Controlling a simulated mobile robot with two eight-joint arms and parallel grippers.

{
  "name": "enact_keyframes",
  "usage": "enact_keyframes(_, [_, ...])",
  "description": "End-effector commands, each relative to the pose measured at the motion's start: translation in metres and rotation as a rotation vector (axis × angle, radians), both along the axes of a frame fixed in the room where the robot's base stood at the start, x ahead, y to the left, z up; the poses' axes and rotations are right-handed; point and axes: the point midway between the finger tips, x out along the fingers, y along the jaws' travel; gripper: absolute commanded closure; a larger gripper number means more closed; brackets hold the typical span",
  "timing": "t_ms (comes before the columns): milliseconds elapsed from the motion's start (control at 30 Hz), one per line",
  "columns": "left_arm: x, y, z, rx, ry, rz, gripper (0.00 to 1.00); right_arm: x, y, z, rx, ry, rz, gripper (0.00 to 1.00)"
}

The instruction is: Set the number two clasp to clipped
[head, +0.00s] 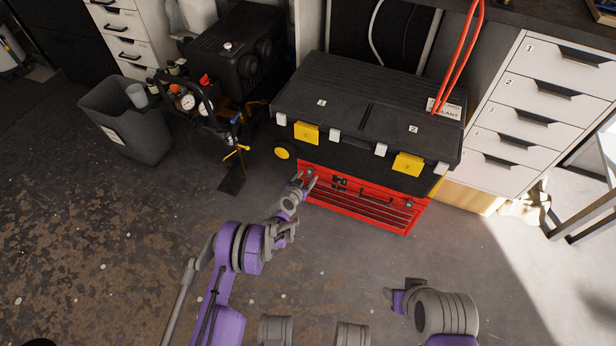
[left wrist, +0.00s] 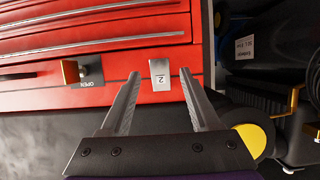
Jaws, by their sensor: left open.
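My left gripper (left wrist: 160,88) is open, with one finger on each side of the clasp; contact is not clear. In the head view my left gripper (head: 307,182) is at the upper left of the red chest (head: 365,208). Part of my right arm shows at lower right; its fingers are not clear.
A black toolbox (head: 350,88) with yellow latches, numbered 1 (head: 306,133) and 2 (head: 408,164), sits above the red chest. A copper-coloured catch (left wrist: 70,72) beside an OPEN label is left of the clasp. A grey bin (head: 130,120) stands left. The floor in front is clear.

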Motion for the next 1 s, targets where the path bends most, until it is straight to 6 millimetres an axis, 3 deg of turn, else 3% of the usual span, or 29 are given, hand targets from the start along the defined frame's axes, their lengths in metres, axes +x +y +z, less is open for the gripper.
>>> enact_keyframes(200, [0.014,-0.005,-0.006,0.001,0.000,0.000,0.38,0.001,0.000,-0.003,0.000,-0.001,0.000,0.50])
enact_keyframes(467, [0.015,-0.005,-0.006,0.001,0.000,0.001,0.38,0.001,0.000,-0.002,0.000,-0.001,0.000,0.50])
enact_keyframes(800, [0.015,-0.005,-0.006,0.000,0.000,0.000,0.97,0.001,0.000,-0.002,0.000,-0.001,0.000,0.50])
enact_keyframes(1000, [0.015,-0.005,-0.006,0.000,0.000,0.000,1.00,0.001,0.000,-0.003,0.000,-0.001,0.000,0.50])
